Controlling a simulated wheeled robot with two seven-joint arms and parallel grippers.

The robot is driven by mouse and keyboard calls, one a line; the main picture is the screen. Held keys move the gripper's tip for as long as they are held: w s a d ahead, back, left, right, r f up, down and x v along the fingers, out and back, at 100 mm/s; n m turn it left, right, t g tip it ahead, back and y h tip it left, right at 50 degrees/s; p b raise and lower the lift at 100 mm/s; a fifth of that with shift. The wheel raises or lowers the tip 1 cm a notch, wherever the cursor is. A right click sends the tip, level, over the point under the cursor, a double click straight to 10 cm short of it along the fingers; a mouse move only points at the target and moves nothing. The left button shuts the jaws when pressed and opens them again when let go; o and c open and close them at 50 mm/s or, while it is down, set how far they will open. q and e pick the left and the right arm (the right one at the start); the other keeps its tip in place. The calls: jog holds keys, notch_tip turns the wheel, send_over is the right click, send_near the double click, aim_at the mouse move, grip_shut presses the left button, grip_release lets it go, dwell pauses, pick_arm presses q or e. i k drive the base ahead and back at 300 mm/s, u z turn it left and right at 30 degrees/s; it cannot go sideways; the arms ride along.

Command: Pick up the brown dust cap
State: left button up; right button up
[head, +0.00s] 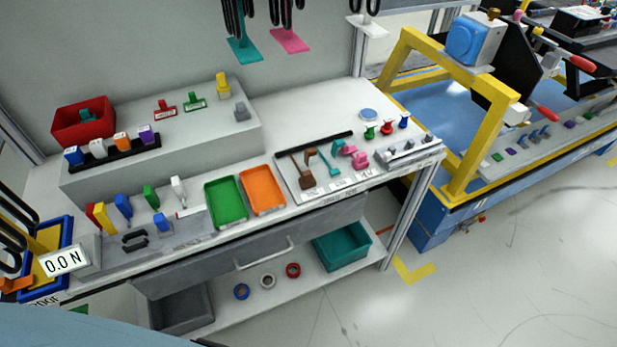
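A brown piece (306,179), which looks like the brown dust cap, lies on a white board (375,178) on the bench, toward the right. It has a narrow strip running up and left from a wider end. A teal piece (329,163) and a pink piece (354,155) of similar kind lie to its right on the same board, apart from it. Neither of my grippers shows in the head view.
A black bar (322,143) lies behind the brown piece. Orange (262,189) and green (226,201) trays sit to its left. Small red, green and blue knobs (387,127) and a grey block (409,151) stand to the right. Teal (243,50) and pink (290,40) tags hang above.

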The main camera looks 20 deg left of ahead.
aim_at(307, 180)
jog(key=z, duration=1.25)
jog(key=i, duration=1.75)
jog(key=u, duration=2.75)
